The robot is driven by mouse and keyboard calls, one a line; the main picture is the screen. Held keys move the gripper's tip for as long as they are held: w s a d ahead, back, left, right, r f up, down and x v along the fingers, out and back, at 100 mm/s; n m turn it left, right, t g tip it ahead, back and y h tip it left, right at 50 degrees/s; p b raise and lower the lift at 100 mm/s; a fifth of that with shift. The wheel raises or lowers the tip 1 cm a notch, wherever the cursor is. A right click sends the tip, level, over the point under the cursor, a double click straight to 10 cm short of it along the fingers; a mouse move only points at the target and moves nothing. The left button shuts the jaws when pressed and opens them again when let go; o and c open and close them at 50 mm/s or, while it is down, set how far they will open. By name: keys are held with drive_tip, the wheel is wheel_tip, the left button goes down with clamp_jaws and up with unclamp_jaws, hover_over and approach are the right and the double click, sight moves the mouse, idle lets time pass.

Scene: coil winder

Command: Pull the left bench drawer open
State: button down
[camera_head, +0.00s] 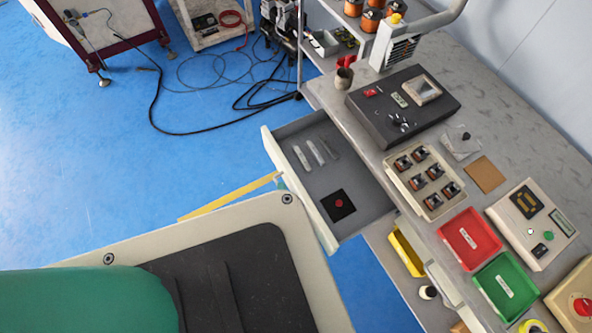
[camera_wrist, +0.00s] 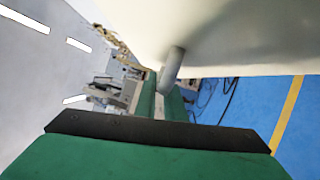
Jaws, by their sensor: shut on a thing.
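The left bench drawer (camera_head: 285,176) stands well out from the bench in the head view, its grey inside showing. In it lie several pale strips (camera_head: 316,152) and a black square with a red spot (camera_head: 338,205). In the wrist view my gripper (camera_wrist: 160,98) is shut on a grey rounded bar, the drawer handle (camera_wrist: 173,66), in front of a pale panel (camera_wrist: 230,35).
The bench top (camera_head: 470,205) carries a black control box (camera_head: 385,125), a tray of coils (camera_head: 410,198), a red tray (camera_head: 468,250) and a green tray (camera_head: 505,285). Black cable (camera_head: 205,131) lies on the blue floor, which is otherwise open left of the drawer.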

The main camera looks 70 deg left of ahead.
drive_tip(key=shift+d, duration=0.15)
drive_tip(key=c, duration=1.8)
unclamp_jaws()
drive_tip(key=shift+c, duration=0.2)
drive_tip(key=v, duration=1)
drive_tip(key=shift+d, duration=0.35)
